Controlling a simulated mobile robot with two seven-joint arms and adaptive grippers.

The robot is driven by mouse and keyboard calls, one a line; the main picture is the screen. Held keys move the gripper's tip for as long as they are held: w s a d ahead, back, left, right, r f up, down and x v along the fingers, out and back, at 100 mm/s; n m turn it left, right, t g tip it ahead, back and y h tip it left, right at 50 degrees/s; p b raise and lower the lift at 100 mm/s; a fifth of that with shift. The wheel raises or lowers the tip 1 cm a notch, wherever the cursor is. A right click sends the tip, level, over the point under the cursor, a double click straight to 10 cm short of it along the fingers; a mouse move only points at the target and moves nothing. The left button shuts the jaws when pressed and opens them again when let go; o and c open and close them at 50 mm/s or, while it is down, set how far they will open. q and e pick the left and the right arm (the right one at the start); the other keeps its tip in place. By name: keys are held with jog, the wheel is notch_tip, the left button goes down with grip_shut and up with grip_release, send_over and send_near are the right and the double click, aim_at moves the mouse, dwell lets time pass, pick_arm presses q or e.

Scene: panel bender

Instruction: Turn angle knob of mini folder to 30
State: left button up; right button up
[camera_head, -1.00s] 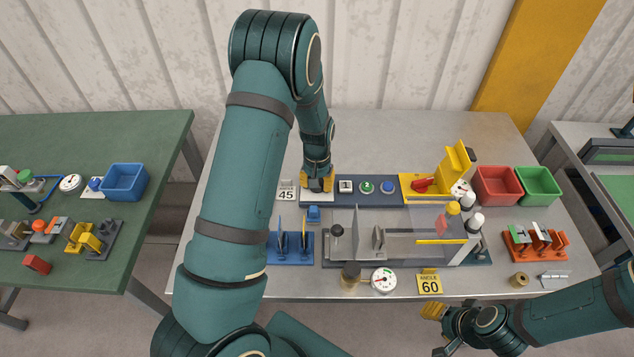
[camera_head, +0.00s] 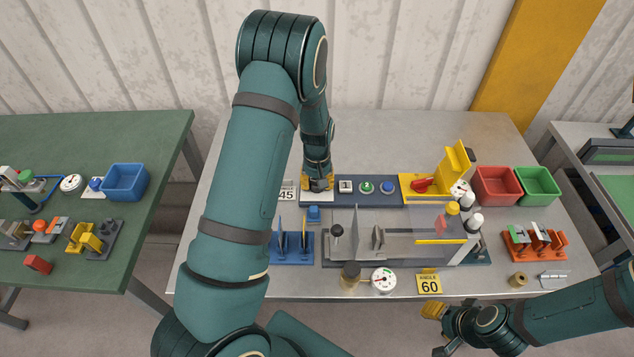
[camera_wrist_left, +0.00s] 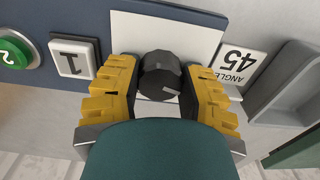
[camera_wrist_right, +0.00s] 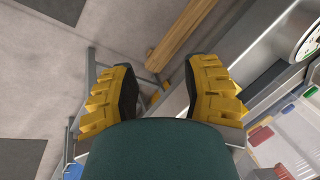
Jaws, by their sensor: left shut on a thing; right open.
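The angle knob (camera_wrist_left: 160,75) is a dark, faceted knob on a white plate (camera_wrist_left: 203,40) at the left end of the dark blue control panel (camera_head: 330,188). My left gripper (camera_head: 317,187) is over this plate, its two yellow fingers shut on the knob from both sides. No angle scale is readable on the plate. The folder machine (camera_head: 410,245), with grey body and clear guard, stands in front of the panel. My right gripper (camera_head: 440,325) is open and empty off the table's front edge; its fingers also show in the right wrist view (camera_wrist_right: 165,95).
An "ANGLE 45" card (camera_wrist_left: 239,62) lies beside the knob plate, and a numbered 1 button (camera_wrist_left: 74,58) and green button (camera_wrist_left: 15,52) sit on the other side. A yellow "ANGLE 60" card (camera_head: 429,284) stands at the front. Red (camera_head: 497,185) and green bins are at right.

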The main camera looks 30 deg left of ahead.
pick_arm(q)
jog(key=o, duration=1.2)
notch_tip(320, 180, up, 12)
